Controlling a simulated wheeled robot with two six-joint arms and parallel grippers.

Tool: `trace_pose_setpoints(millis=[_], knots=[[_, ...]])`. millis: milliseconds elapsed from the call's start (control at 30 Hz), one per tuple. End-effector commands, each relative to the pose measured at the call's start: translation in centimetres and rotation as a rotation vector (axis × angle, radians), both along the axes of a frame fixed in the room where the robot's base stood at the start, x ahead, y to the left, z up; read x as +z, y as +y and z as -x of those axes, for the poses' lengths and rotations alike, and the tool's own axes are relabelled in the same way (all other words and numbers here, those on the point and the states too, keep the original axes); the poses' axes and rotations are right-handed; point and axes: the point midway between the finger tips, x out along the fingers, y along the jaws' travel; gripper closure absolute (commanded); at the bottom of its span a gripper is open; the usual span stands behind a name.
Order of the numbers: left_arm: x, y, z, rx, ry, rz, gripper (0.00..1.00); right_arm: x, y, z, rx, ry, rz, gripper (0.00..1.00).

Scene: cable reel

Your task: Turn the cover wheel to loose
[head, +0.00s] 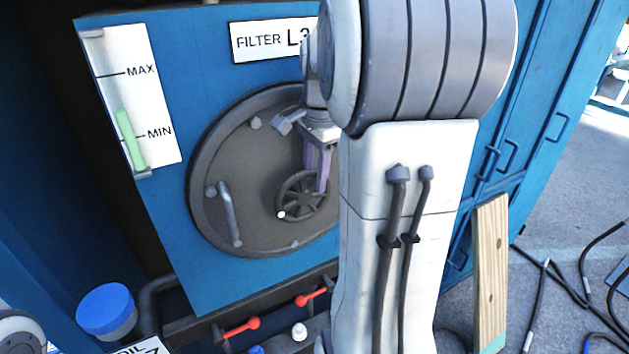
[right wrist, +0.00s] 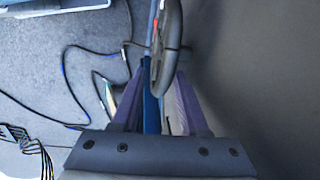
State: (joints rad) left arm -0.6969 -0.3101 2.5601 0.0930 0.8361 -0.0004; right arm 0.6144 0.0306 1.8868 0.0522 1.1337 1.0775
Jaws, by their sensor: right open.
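The cover wheel (head: 298,196) is a small dark spoked handwheel with a white dot at its lower left rim. It stands on the round dark grey cover (head: 240,170) in the blue panel. My right gripper (head: 321,186), with purple fingers, is at the wheel's upper right rim. In the right wrist view the wheel (right wrist: 171,38) shows edge-on, and its rim reaches between the open fingertips (right wrist: 164,75). I cannot tell whether a finger touches it. My right arm hides the cover's right side. My left gripper is not in view.
The cover has a grey bar handle (head: 229,214) and bolts. A level gauge (head: 131,100) is at left and a FILTER label (head: 270,40) above. Red levers (head: 240,328) and a blue cap (head: 106,311) sit below. A wooden plank (head: 490,270) leans at right; cables (head: 565,284) lie on the ground.

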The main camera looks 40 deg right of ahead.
Motion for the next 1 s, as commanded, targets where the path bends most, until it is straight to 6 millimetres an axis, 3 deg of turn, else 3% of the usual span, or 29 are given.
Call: trace_pose_setpoints(millis=[167, 467, 600, 1000], knots=[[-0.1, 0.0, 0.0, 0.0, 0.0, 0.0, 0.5, -1.5, 0.0, -0.2, 0.001, -0.001, 0.0, 0.56], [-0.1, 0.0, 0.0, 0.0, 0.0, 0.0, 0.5, -1.7, 0.0, -0.2, 0.001, -0.001, 0.0, 0.56], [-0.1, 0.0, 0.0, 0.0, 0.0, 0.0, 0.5, -1.7, 0.0, -0.2, 0.001, -0.001, 0.001, 1.0], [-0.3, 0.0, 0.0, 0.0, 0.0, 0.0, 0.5, -1.7, 0.2, 0.0, 0.005, 0.013, 0.035, 1.0]])
